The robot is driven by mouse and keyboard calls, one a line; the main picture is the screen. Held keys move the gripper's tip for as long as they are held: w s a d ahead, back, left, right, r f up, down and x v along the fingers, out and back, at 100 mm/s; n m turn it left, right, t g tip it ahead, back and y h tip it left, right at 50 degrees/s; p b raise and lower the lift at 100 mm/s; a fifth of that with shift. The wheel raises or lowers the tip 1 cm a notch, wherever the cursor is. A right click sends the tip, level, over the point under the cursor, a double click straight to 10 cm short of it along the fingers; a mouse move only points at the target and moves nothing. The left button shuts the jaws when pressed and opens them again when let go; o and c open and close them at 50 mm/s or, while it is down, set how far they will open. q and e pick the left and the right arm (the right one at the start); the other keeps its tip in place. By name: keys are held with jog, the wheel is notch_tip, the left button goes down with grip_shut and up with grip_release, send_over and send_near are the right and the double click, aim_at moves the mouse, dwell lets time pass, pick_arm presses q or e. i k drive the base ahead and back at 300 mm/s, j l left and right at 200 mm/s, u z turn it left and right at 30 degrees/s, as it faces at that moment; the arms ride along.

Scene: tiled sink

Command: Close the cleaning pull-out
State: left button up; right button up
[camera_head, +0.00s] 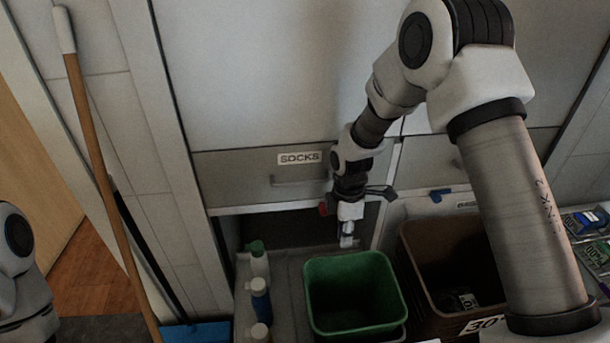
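The cleaning pull-out (288,262) stands drawn out from the dark opening under the drawer labelled SOCKS. It carries several bottles, among them a green-capped white bottle (257,258) and a blue bottle (260,298), with a green bin (350,294) beside them. My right gripper (347,240) points down above the back of the pull-out, just behind the green bin. Its fingertips look narrow from this angle, and I cannot tell whether they are apart. I see nothing held in it. My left gripper is out of view; only part of my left arm shows at the left edge.
The SOCKS drawer (262,177) is shut above the opening. A brown bin (455,265) stands right of the green bin. A wooden-handled broom (100,180) leans at the left, with a blue dustpan-like piece (198,333) at floor level. Small packs (590,222) lie far right.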

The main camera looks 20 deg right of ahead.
aim_at(291, 325)
jog(key=k, duration=1)
